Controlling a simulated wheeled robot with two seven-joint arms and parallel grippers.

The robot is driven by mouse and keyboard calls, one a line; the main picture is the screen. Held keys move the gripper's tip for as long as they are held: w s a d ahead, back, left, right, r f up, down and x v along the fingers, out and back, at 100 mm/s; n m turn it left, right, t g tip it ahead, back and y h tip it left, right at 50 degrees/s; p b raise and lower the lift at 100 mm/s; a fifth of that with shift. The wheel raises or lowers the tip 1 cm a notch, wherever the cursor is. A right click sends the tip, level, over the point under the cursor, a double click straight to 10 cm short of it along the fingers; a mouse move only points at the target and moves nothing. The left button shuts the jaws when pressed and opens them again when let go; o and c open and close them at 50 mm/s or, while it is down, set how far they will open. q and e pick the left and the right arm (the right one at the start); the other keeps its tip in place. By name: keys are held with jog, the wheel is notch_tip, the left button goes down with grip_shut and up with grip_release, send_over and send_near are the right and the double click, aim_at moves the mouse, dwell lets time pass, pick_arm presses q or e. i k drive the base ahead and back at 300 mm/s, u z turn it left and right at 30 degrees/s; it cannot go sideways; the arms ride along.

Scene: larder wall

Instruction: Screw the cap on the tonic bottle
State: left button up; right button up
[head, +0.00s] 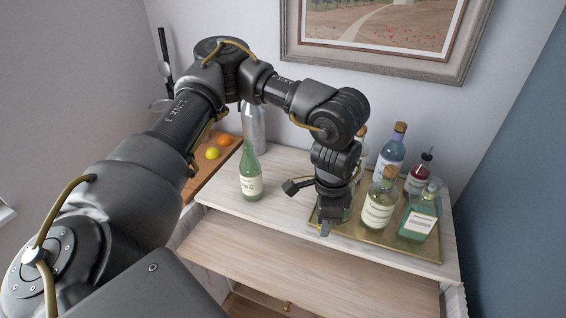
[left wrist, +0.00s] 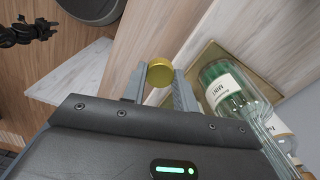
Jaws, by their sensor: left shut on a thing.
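The green tonic bottle (head: 250,178) with a pale label stands upright on the sideboard, left of the brass tray. Its neck shows no cap. My left gripper (head: 308,208) is to the right of the bottle and apart from it, low over the tray's left end. In the left wrist view my left gripper (left wrist: 160,84) is shut on a round gold cap (left wrist: 160,72), held between the fingertips. The cap cannot be made out clearly in the head view. My right gripper cannot be identified in either view.
The brass tray (head: 400,244) holds several corked and stoppered bottles, one a clear-green labelled bottle (head: 418,218). A silver bottle (head: 254,130) stands behind the tonic bottle. A wooden board (head: 200,180) with fruit is at left. A drawer (head: 300,262) stands open in front.

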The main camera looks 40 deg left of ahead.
aim_at(250, 170)
jog(key=u, duration=0.55)
jog(key=k, duration=1.2)
jog(key=u, duration=0.6)
jog(key=i, duration=0.85)
jog(key=u, duration=0.1)
